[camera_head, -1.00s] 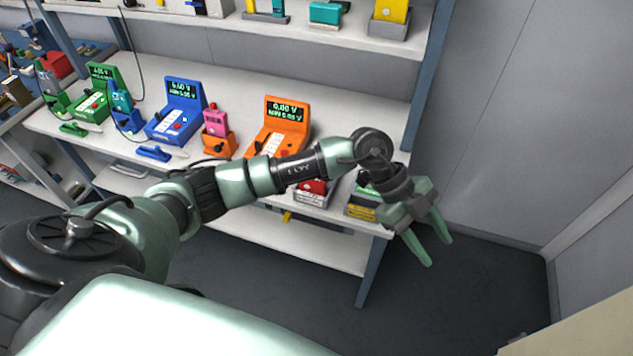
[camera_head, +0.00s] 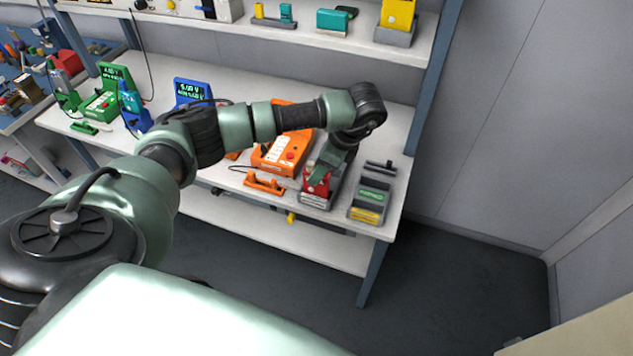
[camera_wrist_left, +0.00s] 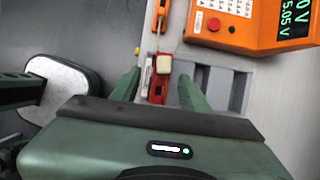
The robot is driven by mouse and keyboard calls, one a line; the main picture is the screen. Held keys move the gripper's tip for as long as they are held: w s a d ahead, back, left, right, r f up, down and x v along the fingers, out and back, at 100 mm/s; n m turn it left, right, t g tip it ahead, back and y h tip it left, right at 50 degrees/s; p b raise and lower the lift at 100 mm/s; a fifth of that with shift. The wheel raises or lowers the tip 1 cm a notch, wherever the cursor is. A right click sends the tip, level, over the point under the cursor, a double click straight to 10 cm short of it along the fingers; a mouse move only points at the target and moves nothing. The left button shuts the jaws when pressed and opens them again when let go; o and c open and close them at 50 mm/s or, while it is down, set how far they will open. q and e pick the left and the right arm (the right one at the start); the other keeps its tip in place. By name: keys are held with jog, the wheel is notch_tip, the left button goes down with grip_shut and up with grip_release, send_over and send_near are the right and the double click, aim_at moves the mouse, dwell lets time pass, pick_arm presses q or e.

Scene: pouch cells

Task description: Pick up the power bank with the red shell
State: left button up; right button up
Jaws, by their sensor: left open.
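The red-shelled power bank (camera_head: 316,184) stands in a grey holder (camera_head: 317,202) near the front edge of the workbench, right of the orange tester. My left gripper (camera_head: 320,173) is above it, pointing down, and partly covers it. In the left wrist view the red shell (camera_wrist_left: 158,90) with a cream-coloured top piece lies between the two green fingers of my open gripper (camera_wrist_left: 160,76). Gaps show on both sides, wider on the right. The lower part of the power bank is hidden by my wrist there. My right gripper is not in view.
The orange tester (camera_head: 283,154) stands just left and behind, with an orange clip (camera_head: 264,184) in front. A grey tray (camera_head: 368,214) with green and yellow cells stands to the right. A shelf (camera_head: 350,42) runs above the back of the bench.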

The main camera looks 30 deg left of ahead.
pick_arm(q)
jog(key=shift+x, duration=1.4)
jog(key=shift+w, duration=0.1)
grip_shut()
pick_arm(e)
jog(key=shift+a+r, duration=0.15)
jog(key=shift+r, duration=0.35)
pick_arm(q)
jog(key=shift+r, duration=0.15)
